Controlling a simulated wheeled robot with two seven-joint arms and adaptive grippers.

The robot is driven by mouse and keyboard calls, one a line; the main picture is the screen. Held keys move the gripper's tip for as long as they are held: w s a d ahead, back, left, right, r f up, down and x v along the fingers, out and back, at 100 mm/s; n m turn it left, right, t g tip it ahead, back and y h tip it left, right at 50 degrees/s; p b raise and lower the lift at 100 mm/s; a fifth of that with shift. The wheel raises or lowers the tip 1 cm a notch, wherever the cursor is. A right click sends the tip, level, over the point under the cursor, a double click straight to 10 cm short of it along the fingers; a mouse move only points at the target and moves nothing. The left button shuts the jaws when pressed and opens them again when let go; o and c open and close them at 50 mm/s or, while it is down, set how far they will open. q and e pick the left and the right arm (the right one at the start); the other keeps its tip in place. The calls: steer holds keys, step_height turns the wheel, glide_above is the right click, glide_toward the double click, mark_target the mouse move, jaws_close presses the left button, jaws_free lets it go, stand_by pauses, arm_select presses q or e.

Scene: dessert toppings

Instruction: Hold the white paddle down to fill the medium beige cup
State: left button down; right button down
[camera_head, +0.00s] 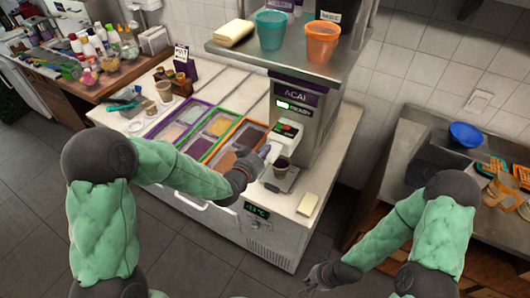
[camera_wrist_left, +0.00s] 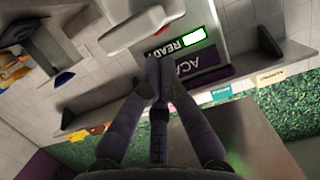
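The acai machine (camera_head: 303,110) stands on the counter with a green READY display. Its white paddle (camera_head: 272,152) is at the front, below the dispensing head. A small beige cup (camera_head: 281,170) with a dark inside stands beneath it. My left gripper (camera_head: 262,153) is at the paddle's left side; whether it touches cannot be told. In the left wrist view its fingers (camera_wrist_left: 160,62) are together, with nothing seen between them, in front of the machine's face. My right gripper (camera_head: 312,277) is low at the front, away from the machine, with its fingers apart and empty.
Topping trays (camera_head: 205,130) lie left of the machine. Teal (camera_head: 270,30) and orange (camera_head: 322,42) cups stand on the shelf above. A pale block (camera_head: 308,204) lies at the counter's front right. A blue bowl (camera_head: 466,134) is on the right-hand table.

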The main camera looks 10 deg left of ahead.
arm_select(q)
steer(key=shift+f, duration=0.5)
steer(key=shift+s+a+f+t+h+b, duration=0.25)
steer(key=shift+f+t+b, duration=0.6)
steer(key=shift+b, duration=3.05)
steer(key=shift+s+d+f+t+h+b, duration=0.1)
steer(key=shift+d+f+t+h+b, duration=0.45)
steer(key=shift+b, duration=3.3)
steer(key=shift+s+a+f+t+h+b, duration=0.1)
steer(key=shift+a+f+t+b, duration=0.65)
steer(key=shift+b, duration=3.15)
steer(key=shift+d+t, duration=0.35)
steer(key=shift+t, duration=0.3)
